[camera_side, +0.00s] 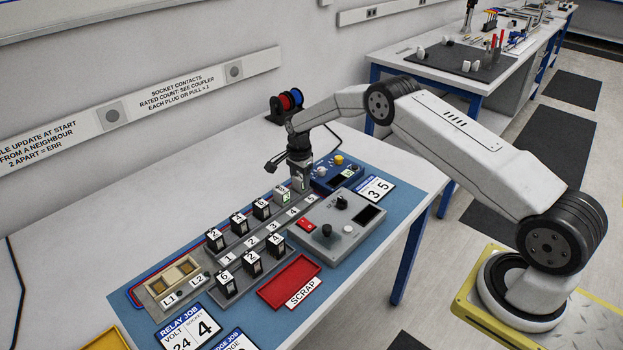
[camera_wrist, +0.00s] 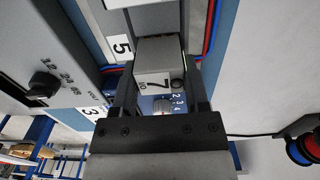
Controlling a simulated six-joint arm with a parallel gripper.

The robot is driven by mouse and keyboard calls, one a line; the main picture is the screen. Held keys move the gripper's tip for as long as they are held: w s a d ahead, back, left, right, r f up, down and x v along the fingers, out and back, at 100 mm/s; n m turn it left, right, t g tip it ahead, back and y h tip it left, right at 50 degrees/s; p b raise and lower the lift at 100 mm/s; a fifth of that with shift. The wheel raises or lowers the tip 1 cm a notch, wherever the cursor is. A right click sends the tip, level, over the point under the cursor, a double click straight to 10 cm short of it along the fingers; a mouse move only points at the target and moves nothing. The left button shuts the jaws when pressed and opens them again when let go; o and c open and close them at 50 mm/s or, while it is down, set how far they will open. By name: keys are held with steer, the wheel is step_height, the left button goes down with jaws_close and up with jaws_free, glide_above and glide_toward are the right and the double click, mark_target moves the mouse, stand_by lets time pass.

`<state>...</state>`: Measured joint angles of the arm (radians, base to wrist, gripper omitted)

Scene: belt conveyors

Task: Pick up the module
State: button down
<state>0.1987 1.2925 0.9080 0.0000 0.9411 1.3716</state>
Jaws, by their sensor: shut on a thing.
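In the side view my gripper (camera_side: 299,178) points down at the right end of the back row of modules. There the held module is mostly hidden by the fingers, and I cannot tell whether it is seated or lifted. Several other dark modules with white number labels stand in the back row (camera_side: 240,223) and the front row (camera_side: 252,263).
A grey control box (camera_side: 330,232) with knobs and a blue panel (camera_side: 335,172) stand close to the gripper. A red scrap tray (camera_side: 289,283) lies in front. Red and blue spools (camera_side: 287,101) stand behind.

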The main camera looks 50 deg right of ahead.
mark_target(300, 177)
steer(key=shift+r, duration=0.2)
steer(key=shift+r, duration=1.5)
steer(key=s+a+r, duration=0.2)
steer(key=s+r, duration=0.7)
steer(key=s, duration=0.4)
steer(key=shift+s+a+r, duration=0.2)
steer(key=shift+s+r, duration=0.1)
steer(key=shift+s, duration=0.1)
